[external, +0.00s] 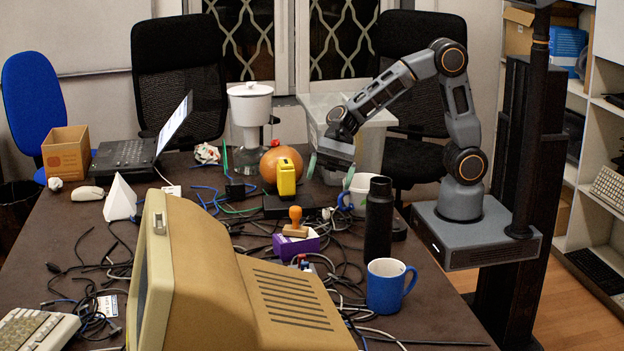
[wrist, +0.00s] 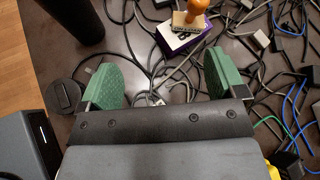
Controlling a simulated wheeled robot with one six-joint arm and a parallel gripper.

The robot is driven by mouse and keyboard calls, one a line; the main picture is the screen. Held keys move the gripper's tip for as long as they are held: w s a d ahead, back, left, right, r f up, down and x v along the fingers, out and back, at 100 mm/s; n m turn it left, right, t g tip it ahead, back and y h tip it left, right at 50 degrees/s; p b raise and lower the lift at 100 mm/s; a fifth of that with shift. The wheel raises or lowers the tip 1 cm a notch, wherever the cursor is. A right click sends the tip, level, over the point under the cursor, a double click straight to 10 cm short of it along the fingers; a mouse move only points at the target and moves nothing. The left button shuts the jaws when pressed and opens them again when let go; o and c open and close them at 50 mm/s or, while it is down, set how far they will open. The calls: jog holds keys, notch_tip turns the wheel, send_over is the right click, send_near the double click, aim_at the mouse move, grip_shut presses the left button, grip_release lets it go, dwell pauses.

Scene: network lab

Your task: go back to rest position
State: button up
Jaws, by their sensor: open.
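My gripper (external: 331,172) hangs over the far right part of the dark table, above and just left of a white mug (external: 358,192). Its two green finger pads are spread wide apart, with nothing between them. In the wrist view my gripper (wrist: 160,82) is also open and empty, with cables on the table below it. My arm is raised and bent, reaching left from its base. The white mug does not show in the wrist view.
A black bottle (external: 378,222), a blue mug (external: 388,287), a purple box (external: 296,244) with a wooden stamp (external: 295,224), a yellow object (external: 286,178) and an orange ball (external: 281,165) stand nearby. A clear bin (external: 375,140) is behind. Loose cables cover much of the table.

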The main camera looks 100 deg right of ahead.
jog(key=s+d+r+n+h+p, duration=0.5)
jog(key=s+n, duration=0.4)
jog(key=s+d+r+n+g+h+p, duration=0.1)
jog(key=s+d+r+n+h+p, duration=0.4)
jog(key=s+n, duration=0.4)
jog(key=shift+s+d+r+n, duration=0.2)
jog(key=shift+d+r+n, duration=0.35)
jog(key=shift+r+n, duration=0.2)
